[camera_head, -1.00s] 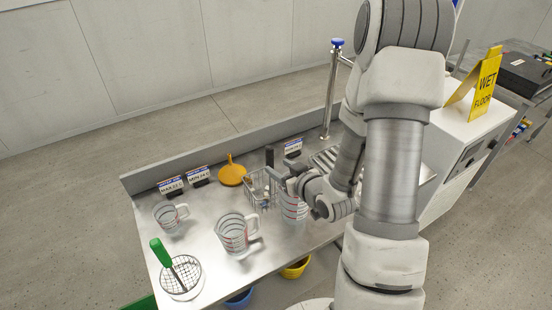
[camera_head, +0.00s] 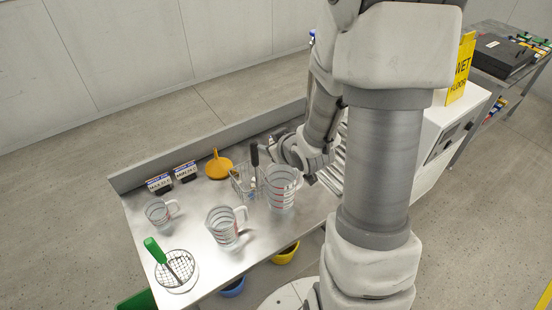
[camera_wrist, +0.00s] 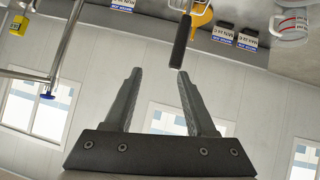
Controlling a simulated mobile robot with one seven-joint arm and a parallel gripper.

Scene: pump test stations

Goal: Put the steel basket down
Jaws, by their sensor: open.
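The steel basket (camera_head: 243,184) is a wire basket with an upright black handle. It stands on the steel bench among the jugs, partly hidden behind the large clear jug (camera_head: 281,188). In the wrist view its black handle (camera_wrist: 181,42) shows just beyond the fingertips, slightly right of the gap between them. My gripper (camera_wrist: 159,72) is open and empty, with nothing between its fingers. In the head view my gripper (camera_head: 272,148) is just right of the handle, with its fingers partly hard to make out.
Two more clear jugs (camera_head: 225,228) (camera_head: 157,212) stand on the bench (camera_head: 200,262). An orange funnel (camera_head: 218,167), label stands (camera_head: 185,171) and a green-handled wire strainer (camera_head: 177,272) are also there.

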